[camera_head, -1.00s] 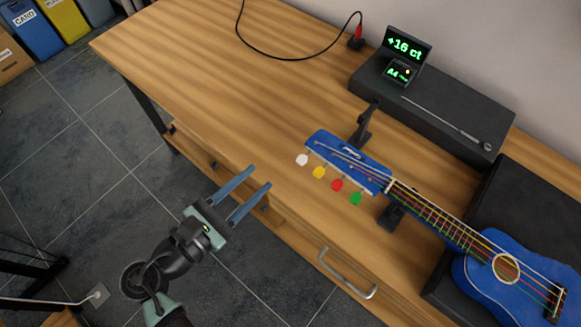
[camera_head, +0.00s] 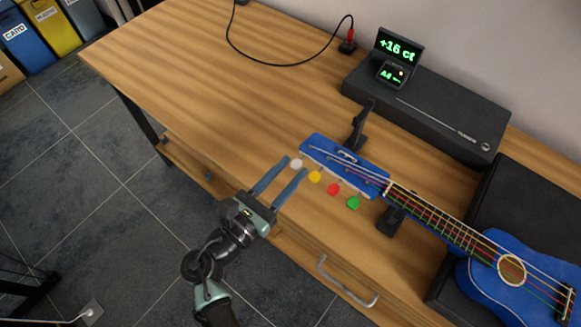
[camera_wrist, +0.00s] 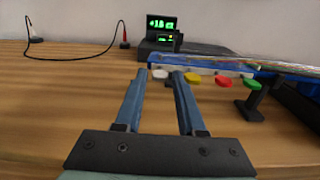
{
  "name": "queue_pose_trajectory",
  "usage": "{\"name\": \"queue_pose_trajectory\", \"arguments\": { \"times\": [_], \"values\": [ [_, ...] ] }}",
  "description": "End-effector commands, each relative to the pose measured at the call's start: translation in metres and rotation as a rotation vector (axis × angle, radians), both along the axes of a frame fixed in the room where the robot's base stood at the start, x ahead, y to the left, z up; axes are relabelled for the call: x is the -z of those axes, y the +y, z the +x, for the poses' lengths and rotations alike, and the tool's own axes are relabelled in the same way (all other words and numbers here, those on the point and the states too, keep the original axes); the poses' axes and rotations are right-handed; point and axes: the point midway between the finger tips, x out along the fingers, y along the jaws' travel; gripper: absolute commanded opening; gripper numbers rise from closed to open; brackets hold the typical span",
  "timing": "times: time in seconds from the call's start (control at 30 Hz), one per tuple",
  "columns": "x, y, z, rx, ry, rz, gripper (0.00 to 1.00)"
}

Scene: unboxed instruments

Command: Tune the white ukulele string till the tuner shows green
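The blue ukulele (camera_head: 497,270) lies at the right, its headstock (camera_head: 345,165) propped on a black stand (camera_head: 360,128). Its white peg (camera_head: 296,164) is at the headstock's far left end, followed by the yellow peg (camera_head: 314,177), red peg (camera_head: 333,189) and green peg (camera_head: 353,202). The tuner (camera_head: 397,47) reads +16 ct in green, with smaller text below. My gripper (camera_head: 297,166) is open, with its fingertips close to the white peg. In the wrist view the white peg (camera_wrist: 160,74) shows between the fingertips; I cannot tell whether they touch it.
A long black case (camera_head: 430,115) carries the tuner and a thin metal rod (camera_head: 437,118). A black cable with a red plug (camera_head: 350,35) lies at the back. The table's left part (camera_head: 200,80) is clear. A drawer handle (camera_head: 345,285) juts from the front.

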Motion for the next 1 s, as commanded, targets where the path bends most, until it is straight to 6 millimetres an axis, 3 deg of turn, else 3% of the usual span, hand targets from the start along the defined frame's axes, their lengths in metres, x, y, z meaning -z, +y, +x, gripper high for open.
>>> {"name": "queue_pose_trajectory", "arguments": {
  "times": [0.4, 0.6, 1.0],
  "values": [
    [0.0003, -0.0050, 0.0067, 0.000, 0.001, 0.001, 0.37],
    [0.0002, -0.0048, 0.0066, 0.000, 0.001, 0.001, 0.01],
    [0.0005, -0.0048, 0.0064, -0.001, -0.009, 0.014, 0.00]
  ]
}}
